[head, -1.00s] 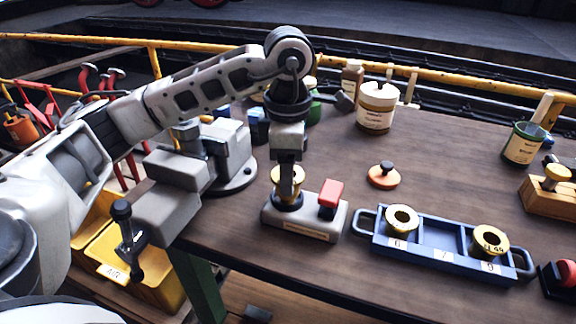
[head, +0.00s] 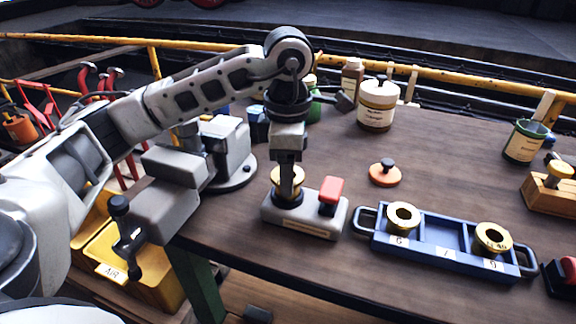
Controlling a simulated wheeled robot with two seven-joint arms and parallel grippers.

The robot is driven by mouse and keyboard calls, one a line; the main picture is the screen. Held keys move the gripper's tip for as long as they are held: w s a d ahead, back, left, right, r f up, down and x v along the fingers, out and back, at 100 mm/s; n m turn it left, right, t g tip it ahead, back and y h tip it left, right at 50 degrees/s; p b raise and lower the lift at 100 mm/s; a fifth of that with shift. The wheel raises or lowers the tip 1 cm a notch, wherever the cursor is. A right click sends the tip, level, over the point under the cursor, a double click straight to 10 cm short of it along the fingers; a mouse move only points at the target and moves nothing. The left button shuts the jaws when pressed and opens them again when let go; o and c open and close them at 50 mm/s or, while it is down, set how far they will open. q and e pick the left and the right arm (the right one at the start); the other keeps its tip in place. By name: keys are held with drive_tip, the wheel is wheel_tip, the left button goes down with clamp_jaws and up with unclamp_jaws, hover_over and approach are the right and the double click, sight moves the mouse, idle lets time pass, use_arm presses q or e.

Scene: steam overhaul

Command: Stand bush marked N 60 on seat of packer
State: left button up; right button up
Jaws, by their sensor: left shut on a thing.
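My left gripper (head: 288,186) points straight down and is shut on a brass bush (head: 275,173). The bush is at the black round seat (head: 289,200) on the left of the grey packer (head: 303,226); the gripper partly hides it. I cannot tell whether the bush rests fully on the seat, and its marking is not readable. The packer has a red block (head: 330,188) on its right. A blue tray (head: 443,250) holds a brass bush (head: 403,216) at its left and another brass bush (head: 493,238) at its right; its middle place is empty. My right gripper is not in view.
An orange disc with a black knob (head: 384,175) lies behind the tray. A cream jar (head: 378,105) and a green tin (head: 524,142) stand farther back. A grey vise (head: 222,155) is left of the packer. The table between disc and tin is clear.

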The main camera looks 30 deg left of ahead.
use_arm(q)
drive_tip(key=shift+f+b, duration=0.5)
drive_tip(key=shift+f, duration=0.1)
drive_tip(key=o, duration=1.3)
